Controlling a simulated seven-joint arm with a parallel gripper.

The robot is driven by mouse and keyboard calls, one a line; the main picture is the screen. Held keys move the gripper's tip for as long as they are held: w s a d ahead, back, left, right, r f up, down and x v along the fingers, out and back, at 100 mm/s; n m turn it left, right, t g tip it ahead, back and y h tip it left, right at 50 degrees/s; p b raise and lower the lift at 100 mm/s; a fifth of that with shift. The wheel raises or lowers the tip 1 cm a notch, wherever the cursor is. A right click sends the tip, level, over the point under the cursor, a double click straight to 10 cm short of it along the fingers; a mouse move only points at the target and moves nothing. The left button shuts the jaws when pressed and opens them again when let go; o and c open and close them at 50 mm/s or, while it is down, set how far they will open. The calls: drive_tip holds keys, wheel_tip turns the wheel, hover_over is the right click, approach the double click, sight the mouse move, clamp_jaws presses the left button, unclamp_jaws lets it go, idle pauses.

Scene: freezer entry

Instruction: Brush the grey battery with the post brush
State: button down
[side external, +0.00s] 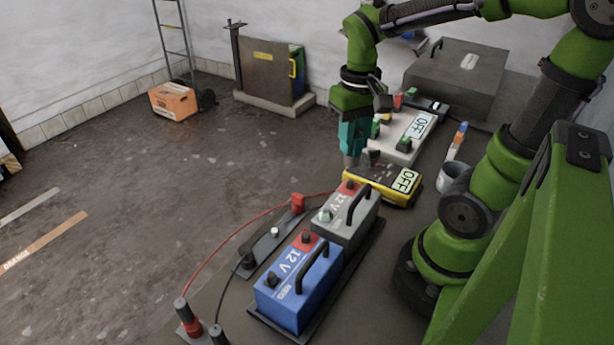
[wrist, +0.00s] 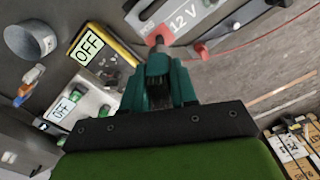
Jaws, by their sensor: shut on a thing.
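The grey battery (side external: 345,228), marked 12 V, stands behind the blue battery (side external: 290,290) in the side view, with a black handle and a red-based post at its far end. Part of it shows at the top of the wrist view (wrist: 205,24). My gripper (side external: 352,150) has teal fingers pointing down and is shut on a small greyish thing, apparently the post brush (side external: 350,162). In the wrist view my gripper (wrist: 158,75) holds it close to the red post; whether they touch I cannot tell. The fingers hide most of the brush.
A yellow meter (side external: 382,187) reading OFF lies just beside the gripper. A white unit (side external: 405,140) reading OFF and a grey case (side external: 455,75) stand behind. A grey cup (side external: 450,178) is to the right. Red and black leads run left of the batteries, with a red clamp (side external: 298,203).

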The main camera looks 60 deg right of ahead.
drive_tip(key=shift+r, duration=3.75)
drive_tip(key=a+f+n, duration=0.6)
drive_tip(key=a+f, duration=0.1)
drive_tip(key=a, duration=0.3)
drive_tip(key=shift+s+f, duration=0.1)
drive_tip(key=shift+f, duration=0.05)
drive_tip(key=shift+f, duration=1.9)
drive_tip(key=shift+f, duration=1.4)
